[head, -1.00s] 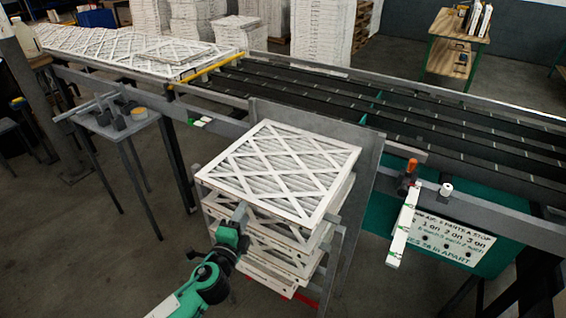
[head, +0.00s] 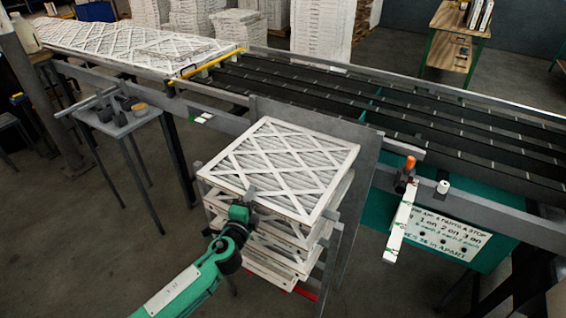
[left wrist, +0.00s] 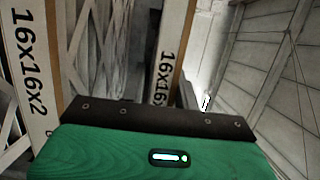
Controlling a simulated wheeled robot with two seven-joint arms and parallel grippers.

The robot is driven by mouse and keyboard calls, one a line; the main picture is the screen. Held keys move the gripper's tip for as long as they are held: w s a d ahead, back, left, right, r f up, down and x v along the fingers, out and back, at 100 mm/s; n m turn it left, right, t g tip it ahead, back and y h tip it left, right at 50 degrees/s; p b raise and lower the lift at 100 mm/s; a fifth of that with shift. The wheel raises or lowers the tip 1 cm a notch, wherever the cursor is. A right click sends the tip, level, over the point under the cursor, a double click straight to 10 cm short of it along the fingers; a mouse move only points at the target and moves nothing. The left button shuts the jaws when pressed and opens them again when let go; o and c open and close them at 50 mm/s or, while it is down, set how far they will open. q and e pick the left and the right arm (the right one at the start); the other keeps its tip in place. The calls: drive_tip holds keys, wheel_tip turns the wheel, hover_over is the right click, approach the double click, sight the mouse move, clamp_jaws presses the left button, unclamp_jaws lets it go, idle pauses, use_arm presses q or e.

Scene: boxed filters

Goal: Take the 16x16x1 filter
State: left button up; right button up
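A stack of white-framed pleated filters (head: 285,165) stands on a grey rack beside the conveyor, the top one lying flat with its lattice face up. My left gripper (head: 250,194) is at the near edge of the top filter, seemingly close to or touching it; its fingers are too small to read. In the left wrist view, a frame edge printed "16x16x2" (left wrist: 28,70) is at the left. Another edge (left wrist: 170,55) reads "16x16" with its last part cut off behind my gripper body. My right gripper is out of view.
A small grey stand (head: 118,121) is at the left. A signed green panel (head: 450,235) is at the right. The floor at front left is clear.

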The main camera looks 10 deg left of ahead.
use_arm(q)
clamp_jaws()
drive_tip(key=shift+r, duration=0.1)
